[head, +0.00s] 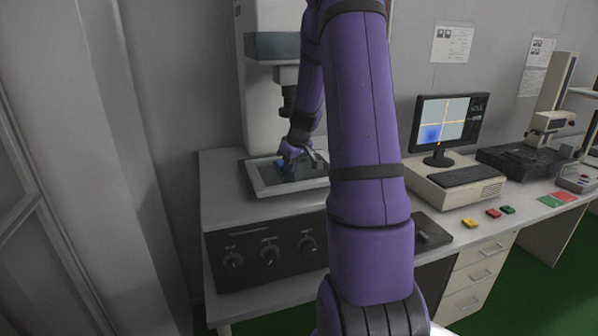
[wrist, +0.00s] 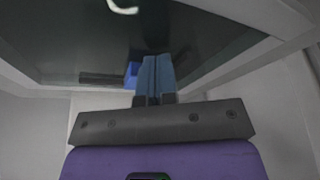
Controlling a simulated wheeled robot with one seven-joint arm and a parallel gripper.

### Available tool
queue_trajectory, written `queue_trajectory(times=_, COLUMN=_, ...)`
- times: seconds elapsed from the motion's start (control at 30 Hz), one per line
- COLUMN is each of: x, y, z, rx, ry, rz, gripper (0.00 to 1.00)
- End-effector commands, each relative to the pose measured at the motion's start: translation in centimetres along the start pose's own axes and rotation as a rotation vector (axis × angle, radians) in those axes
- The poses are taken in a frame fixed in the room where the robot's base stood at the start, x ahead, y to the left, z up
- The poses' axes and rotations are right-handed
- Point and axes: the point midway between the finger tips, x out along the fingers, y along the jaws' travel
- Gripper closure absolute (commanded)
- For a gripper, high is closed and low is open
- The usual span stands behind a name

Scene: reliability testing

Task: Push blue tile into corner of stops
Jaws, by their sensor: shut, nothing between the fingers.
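My gripper (wrist: 156,62) is shut and empty, its fingers together pointing down into the framed dark plate (wrist: 60,50). The blue tile (wrist: 131,74) shows in the wrist view just left of the fingers, partly hidden behind them; whether they touch is unclear. A dark bar (wrist: 102,79), apparently one of the stops, lies left of the tile, its end close to it. A second stop cannot be made out clearly. In the head view my gripper (head: 287,161) is low over the plate, with blue at its tip; tile and fingers are hard to tell apart there.
The plate's pale raised rim (head: 262,193) surrounds the work area. A machine column (head: 287,95) stands close behind my gripper. A monitor (head: 447,125), keyboard (head: 465,176) and several small coloured blocks are to the right, beyond my arm. A pale curved object (wrist: 122,8) lies over the plate.

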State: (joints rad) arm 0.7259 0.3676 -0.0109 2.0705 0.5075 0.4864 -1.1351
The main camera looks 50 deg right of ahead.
Motion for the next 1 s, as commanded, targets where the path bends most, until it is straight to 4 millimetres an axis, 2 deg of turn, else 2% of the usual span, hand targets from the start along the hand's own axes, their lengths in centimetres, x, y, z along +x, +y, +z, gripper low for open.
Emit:
queue_trajectory(times=0.43, x=-0.1, y=0.3, z=-0.6, rx=0.0, ry=0.001, rz=0.001, gripper=1.0)
queue_trajectory(times=1.0, x=-4.1, y=-0.7, z=-0.4, rx=0.0, ry=0.001, rz=0.0, gripper=1.0)
